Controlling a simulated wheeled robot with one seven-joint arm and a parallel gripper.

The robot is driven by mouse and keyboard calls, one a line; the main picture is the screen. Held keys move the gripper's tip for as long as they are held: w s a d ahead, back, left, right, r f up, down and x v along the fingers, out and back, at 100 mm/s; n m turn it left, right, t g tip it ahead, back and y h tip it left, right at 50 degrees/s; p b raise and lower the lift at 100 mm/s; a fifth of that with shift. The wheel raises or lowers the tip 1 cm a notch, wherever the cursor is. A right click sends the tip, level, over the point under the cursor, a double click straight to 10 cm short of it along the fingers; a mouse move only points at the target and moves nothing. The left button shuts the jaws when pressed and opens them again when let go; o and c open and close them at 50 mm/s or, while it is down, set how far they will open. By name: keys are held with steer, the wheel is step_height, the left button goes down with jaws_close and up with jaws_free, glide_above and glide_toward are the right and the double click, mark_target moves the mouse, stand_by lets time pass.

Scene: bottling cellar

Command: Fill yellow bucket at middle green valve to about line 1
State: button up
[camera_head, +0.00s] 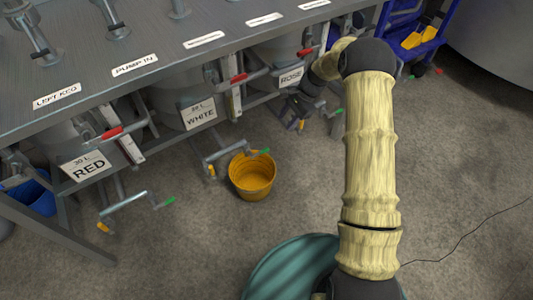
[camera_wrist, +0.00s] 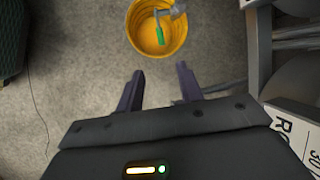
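The yellow bucket (camera_head: 252,182) stands upright on the floor below the WHITE keg. In the wrist view the bucket (camera_wrist: 137,40) is at the top. I see no liquid stream, and I cannot make out the fill lines or a level. The middle green valve (camera_head: 264,152) is on the pipe from the WHITE keg; in the wrist view its green handle (camera_wrist: 160,35) shows over the bucket's mouth. My gripper (camera_wrist: 159,70) is open and empty, its fingers apart, short of the bucket in the wrist view. In the head view it is by the ROSE keg, partly hidden.
A left green valve (camera_head: 168,201) is below the RED keg and a right one (camera_head: 338,111) below ROSE. The metal bench (camera_head: 120,50) overhangs the kegs. A blue bucket (camera_head: 38,198) is at left, a blue cart (camera_head: 405,38) at back right. The right floor has a thin cable.

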mark_target(265, 149)
steer(key=shift+r, duration=0.15)
steer(key=b+x, duration=0.8)
steer(key=x, duration=0.9)
steer(key=shift+f, duration=0.25)
jaws_close()
